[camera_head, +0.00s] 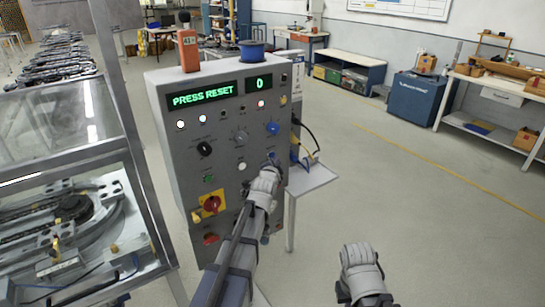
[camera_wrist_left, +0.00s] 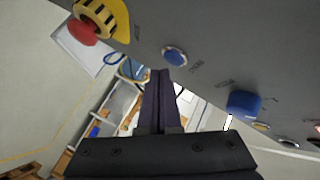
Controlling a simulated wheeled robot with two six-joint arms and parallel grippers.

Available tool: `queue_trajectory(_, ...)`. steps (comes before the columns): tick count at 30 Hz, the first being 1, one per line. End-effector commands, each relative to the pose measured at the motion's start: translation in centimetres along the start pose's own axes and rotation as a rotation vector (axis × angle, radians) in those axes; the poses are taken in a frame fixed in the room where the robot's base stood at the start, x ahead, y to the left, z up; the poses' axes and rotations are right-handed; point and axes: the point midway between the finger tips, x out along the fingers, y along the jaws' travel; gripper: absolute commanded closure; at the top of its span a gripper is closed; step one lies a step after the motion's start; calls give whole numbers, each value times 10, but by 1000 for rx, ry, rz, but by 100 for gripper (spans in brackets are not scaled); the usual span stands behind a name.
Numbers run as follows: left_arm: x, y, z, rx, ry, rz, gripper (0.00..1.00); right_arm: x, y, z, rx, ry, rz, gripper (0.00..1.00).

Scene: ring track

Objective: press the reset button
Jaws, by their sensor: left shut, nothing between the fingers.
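A grey control panel (camera_head: 225,110) stands ahead, its display reading "PRESS RESET" with a "0" beside it. My left gripper (camera_head: 272,163) is shut and empty, close to the panel's lower right face; its fingers fill the middle of the left wrist view (camera_wrist_left: 160,76). A round blue button (camera_wrist_left: 175,56) lies just beyond the fingertips, slightly right; I cannot tell if they touch. In the head view the gripper largely hides that spot. The label beside the button is too small to read. My right gripper (camera_head: 362,268) is low at the right, away from the panel; its jaws are unclear.
A blue knob (camera_head: 272,128) sits above the gripper on the panel. A red knob on a yellow plate (camera_head: 211,203) is lower left. A small side shelf (camera_head: 312,178) with cables adjoins the panel's right side. Open floor (camera_head: 410,190) extends right; a glass-sided machine (camera_head: 60,150) stands left.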

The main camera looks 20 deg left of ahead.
Motion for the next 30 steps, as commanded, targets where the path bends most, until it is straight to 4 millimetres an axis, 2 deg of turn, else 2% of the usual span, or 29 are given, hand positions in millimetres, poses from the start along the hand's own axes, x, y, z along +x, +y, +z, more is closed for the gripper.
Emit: queue_trajectory(30,6,-4,4,0,0,0,100,0,0,0,0,0,0,100)
